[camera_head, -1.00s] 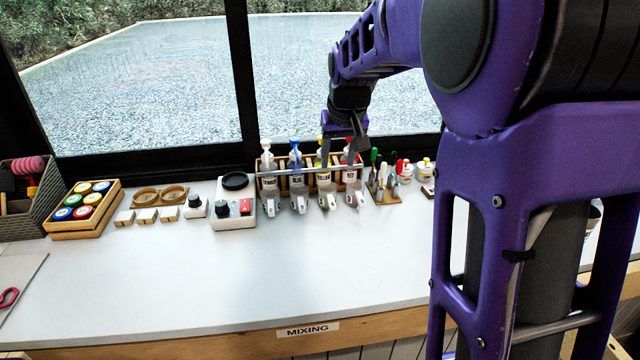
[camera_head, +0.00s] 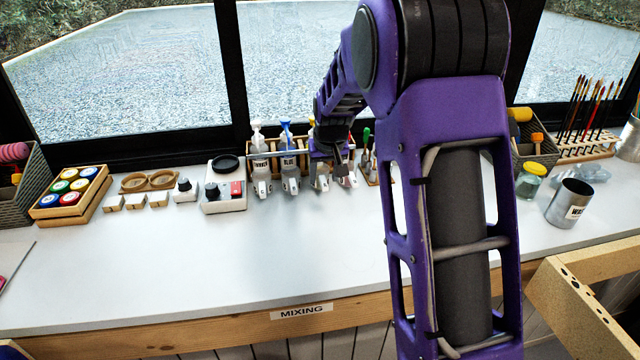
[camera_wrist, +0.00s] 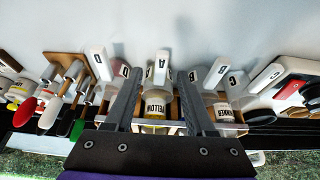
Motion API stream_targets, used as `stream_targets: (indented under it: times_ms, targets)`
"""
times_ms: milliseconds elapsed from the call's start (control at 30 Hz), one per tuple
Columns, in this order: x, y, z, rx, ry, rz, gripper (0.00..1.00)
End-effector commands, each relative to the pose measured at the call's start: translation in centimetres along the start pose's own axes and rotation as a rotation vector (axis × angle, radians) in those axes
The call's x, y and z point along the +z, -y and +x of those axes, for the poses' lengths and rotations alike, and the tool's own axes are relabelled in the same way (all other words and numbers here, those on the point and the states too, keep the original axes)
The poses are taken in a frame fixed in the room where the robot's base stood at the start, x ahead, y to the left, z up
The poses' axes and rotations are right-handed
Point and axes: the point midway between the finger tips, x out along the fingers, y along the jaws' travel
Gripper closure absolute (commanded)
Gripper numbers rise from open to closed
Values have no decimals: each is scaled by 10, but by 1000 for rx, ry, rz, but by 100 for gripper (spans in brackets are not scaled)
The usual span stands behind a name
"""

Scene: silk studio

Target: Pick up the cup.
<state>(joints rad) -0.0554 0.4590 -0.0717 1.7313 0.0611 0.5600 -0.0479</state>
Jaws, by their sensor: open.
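My gripper (camera_wrist: 160,76) is open and empty, far to the left of this cup, over the row of dispenser bottles. In the wrist view a bottle marked YELLOW (camera_wrist: 155,106) lies between its two fingers, and a white piece lettered A (camera_wrist: 162,66) is just past the tips. I cannot tell whether the fingers touch them. In the head view my gripper (camera_head: 332,152) is partly hidden by my arm.
A glass jar (camera_head: 531,180) stands left of the cup, near a brush rack (camera_head: 585,147). Paint pots in a wooden tray (camera_head: 72,192) and a white device (camera_head: 224,190) stand left. The front of the white bench (camera_head: 200,265) is clear. A wooden frame (camera_head: 575,310) is front right.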

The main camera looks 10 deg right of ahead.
Motion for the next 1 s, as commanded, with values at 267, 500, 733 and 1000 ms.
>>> stream_targets:
  times_ms: [267,500,733,1000]
  targets:
    - [1,0,30,0,0,1,45]
    - [1,0,30,0,0,0,61]
    - [1,0,30,0,0,0,100]
    - [1,0,29,0,0,0,100]
